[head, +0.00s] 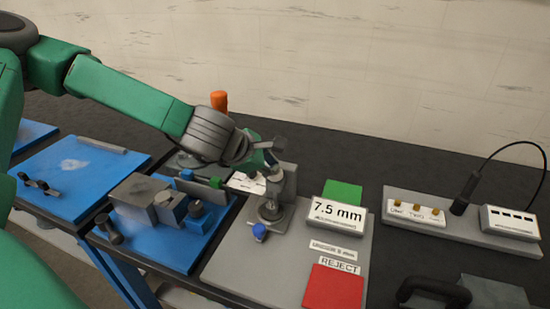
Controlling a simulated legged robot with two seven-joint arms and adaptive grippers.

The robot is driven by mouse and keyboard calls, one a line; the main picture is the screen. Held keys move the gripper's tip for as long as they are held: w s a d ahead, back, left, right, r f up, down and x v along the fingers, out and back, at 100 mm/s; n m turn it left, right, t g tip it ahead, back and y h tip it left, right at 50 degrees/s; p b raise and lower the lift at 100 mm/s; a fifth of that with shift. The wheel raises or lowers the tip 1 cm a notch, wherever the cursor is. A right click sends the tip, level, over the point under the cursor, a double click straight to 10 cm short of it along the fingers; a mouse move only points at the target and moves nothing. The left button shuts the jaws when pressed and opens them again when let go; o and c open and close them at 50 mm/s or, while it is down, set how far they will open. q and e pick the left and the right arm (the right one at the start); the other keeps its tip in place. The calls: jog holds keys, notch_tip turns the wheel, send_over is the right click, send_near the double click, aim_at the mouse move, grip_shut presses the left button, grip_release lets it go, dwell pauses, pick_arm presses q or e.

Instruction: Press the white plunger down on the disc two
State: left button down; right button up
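My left gripper (268,154) is at the top of a small grey gauge stand (287,185), reached by my green arm from the left. Its fingers are small and partly hidden by the wrist, so I cannot tell whether they are open or shut. The pale plunger (274,176) shows just below the fingers, in front of the stand's column; I cannot tell whether they touch it. Below it is a small round metal seat (269,210); a disc on it is too small to make out. My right gripper is not in view.
A display reading 7.5 mm (336,215) stands right of the gauge, with a green pad (343,192) behind and a red REJECT pad (333,288) in front. A blue knob (260,231) is near the seat. A blue fixture (165,245) stands left; an orange handle (219,100) rises behind.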

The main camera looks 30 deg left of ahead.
pick_arm(q)
jog(key=shift+d+r+p, duration=0.2)
jog(key=shift+r+p, duration=0.9)
jog(key=shift+r, duration=0.5)
jog(key=shift+w, duration=0.1)
notch_tip(320, 180, up, 5)
jog(key=p, duration=0.4)
jog(key=shift+p, duration=0.4)
jog(key=shift+f, duration=0.1)
